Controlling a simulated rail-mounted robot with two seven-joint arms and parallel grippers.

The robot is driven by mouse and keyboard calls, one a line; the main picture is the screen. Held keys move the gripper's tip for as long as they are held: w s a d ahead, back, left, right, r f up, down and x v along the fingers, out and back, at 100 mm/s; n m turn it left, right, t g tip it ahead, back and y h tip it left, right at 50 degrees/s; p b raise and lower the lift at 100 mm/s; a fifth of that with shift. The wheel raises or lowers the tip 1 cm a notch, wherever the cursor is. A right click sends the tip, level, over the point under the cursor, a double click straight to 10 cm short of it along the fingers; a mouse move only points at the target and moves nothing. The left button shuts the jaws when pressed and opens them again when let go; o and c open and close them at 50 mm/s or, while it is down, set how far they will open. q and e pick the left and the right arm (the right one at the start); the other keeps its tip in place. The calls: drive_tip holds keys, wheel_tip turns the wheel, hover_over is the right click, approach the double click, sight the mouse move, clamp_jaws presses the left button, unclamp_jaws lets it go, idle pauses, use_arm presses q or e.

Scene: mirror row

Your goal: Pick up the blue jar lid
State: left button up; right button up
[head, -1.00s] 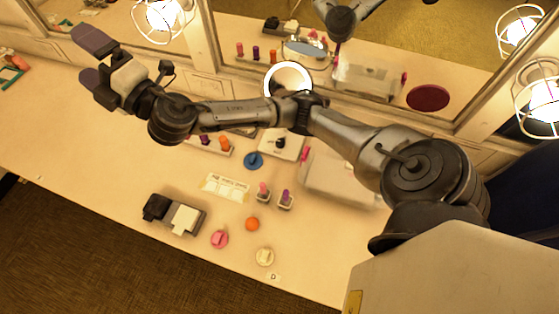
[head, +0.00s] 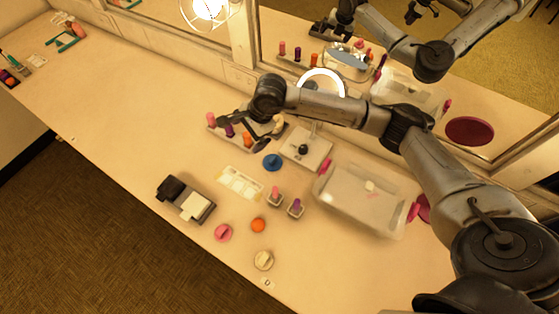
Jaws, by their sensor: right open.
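The blue jar lid (head: 272,162) is a round disc with a raised knob. It lies on the counter between a paper strip and a grey plate with a dark knob. My right arm reaches over the counter from the right. My right gripper (head: 266,139) is just beyond the blue lid, above the counter near a row of coloured sticks. It is open and holds nothing that I can see; the view foreshortens its fingers. The gripper and lid look apart. My left gripper is not in view.
A clear box (head: 362,200) stands at right. Small cups (head: 296,209) with sticks, an orange lid (head: 258,225), a pink lid (head: 223,232) and a cream lid (head: 263,261) lie nearer. A dark-and-white block (head: 186,199) is at left. The mirror (head: 480,70) bounds the back.

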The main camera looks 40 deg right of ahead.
drive_tip(key=s+d+f+n+g+h, duration=0.1)
drive_tip(key=s+d+n+g+h, duration=0.2)
drive_tip(key=s+d, duration=0.2)
hover_over(272, 159)
drive_tip(key=shift+n, duration=0.3)
wheel_tip(272, 159, down, 8)
drive_tip(key=shift+s+f+p, duration=0.15)
drive_tip(key=shift+f+p, duration=0.05)
drive_tip(key=shift+p, duration=0.15)
drive_tip(key=shift+f+p, duration=0.45)
drive_tip(key=shift+f, duration=2.45)
drive_tip(key=c, duration=1)
